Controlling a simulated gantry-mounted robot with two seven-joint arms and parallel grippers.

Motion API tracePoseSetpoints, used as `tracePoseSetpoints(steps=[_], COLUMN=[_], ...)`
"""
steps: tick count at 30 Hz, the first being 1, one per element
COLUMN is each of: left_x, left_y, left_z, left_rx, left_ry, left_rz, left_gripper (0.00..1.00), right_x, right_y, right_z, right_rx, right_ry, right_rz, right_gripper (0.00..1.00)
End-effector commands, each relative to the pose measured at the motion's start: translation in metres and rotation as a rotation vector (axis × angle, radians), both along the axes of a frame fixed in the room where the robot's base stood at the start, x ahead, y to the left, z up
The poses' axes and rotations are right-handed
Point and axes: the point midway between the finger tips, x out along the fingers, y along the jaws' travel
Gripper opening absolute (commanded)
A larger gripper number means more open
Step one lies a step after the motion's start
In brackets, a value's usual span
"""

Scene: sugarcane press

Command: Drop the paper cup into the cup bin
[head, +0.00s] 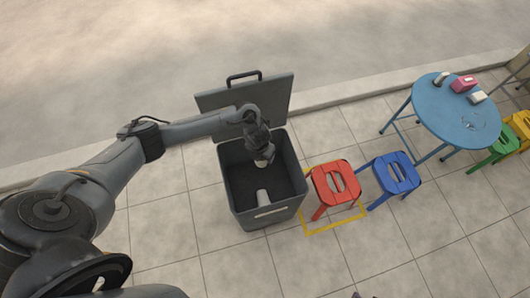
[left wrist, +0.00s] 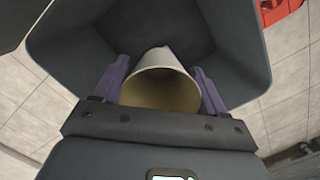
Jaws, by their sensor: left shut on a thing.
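The paper cup (left wrist: 160,92) is pale outside and tan inside. In the left wrist view its open mouth faces the camera. My left gripper (left wrist: 160,90) is shut on it, with one purple finger on each side. The cup bin (head: 290,206) is a dark grey box with its lid (head: 245,97) standing open at the back. In the head view my left gripper (head: 262,160) is over the bin's opening, pointing down. The bin's dark walls surround the cup in the left wrist view. My right gripper is not in view.
A red stool (head: 334,180) and a blue stool (head: 396,172) stand right of the bin. A blue round table (head: 440,105) is farther right. Tiled floor in front is clear.

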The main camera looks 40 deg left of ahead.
Motion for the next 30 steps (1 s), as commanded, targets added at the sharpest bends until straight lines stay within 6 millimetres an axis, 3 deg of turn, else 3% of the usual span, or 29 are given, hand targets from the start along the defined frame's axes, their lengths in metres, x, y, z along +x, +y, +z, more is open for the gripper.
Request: tracePoseSetpoints(steps=[12, 25, 26, 30], left_x=[0.000, 0.000, 0.000, 0.000], left_y=[0.000, 0.000, 0.000, 0.000], left_z=[-0.044, -0.050, -0.050, -0.050], left_rx=[0.000, 0.000, 0.000, 0.000], left_ry=[0.000, 0.000, 0.000, 0.000], left_rz=[0.001, 0.001, 0.001, 0.001], left_gripper=[0.43, 0.43, 0.73, 0.95], right_x=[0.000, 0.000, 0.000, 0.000], right_y=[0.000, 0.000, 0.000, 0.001], right_z=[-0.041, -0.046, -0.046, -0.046], right_rx=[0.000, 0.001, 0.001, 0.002], right_ry=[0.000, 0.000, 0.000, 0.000], right_rz=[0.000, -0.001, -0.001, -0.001], right_gripper=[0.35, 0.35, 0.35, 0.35])
